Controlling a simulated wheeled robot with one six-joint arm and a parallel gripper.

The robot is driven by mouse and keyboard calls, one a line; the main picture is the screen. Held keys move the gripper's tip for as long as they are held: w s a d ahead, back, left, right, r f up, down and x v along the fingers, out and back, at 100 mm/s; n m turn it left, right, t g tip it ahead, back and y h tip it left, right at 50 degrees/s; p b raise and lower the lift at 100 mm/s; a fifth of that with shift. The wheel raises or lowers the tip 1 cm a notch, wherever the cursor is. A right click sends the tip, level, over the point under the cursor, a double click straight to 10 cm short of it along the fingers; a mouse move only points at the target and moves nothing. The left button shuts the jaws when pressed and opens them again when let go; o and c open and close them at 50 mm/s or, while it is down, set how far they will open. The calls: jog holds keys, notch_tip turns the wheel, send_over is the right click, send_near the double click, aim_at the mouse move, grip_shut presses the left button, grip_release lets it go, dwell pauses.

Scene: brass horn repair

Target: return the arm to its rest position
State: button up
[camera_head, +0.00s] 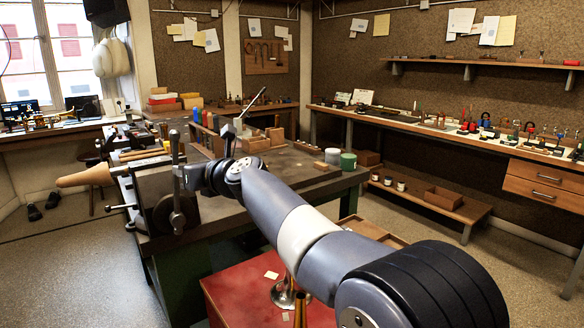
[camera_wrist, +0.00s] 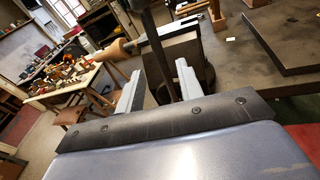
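My arm reaches out over the workbench (camera_head: 225,210) from the lower right. My gripper (camera_head: 183,172) is at the bench's near left corner, close to a vertical metal post (camera_head: 175,150) by the vise-like fixture (camera_head: 162,205). In the wrist view my gripper (camera_wrist: 157,88) has its two pale fingers spread apart. A dark upright bar (camera_wrist: 155,40) shows between or just beyond them; I cannot tell if it touches a finger. No held object is visible.
A wooden cone (camera_head: 85,177) sticks out left of the fixture. Blocks, bottles and a green tin (camera_head: 348,161) stand on the bench. A red cabinet (camera_head: 250,300) with brass parts is below my arm. Open floor (camera_head: 70,260) lies to the left.

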jog(key=p+x, duration=0.2)
jog(key=x, duration=0.7)
jog(key=shift+s+a+n, duration=0.3)
jog(key=shift+s+a, duration=0.1)
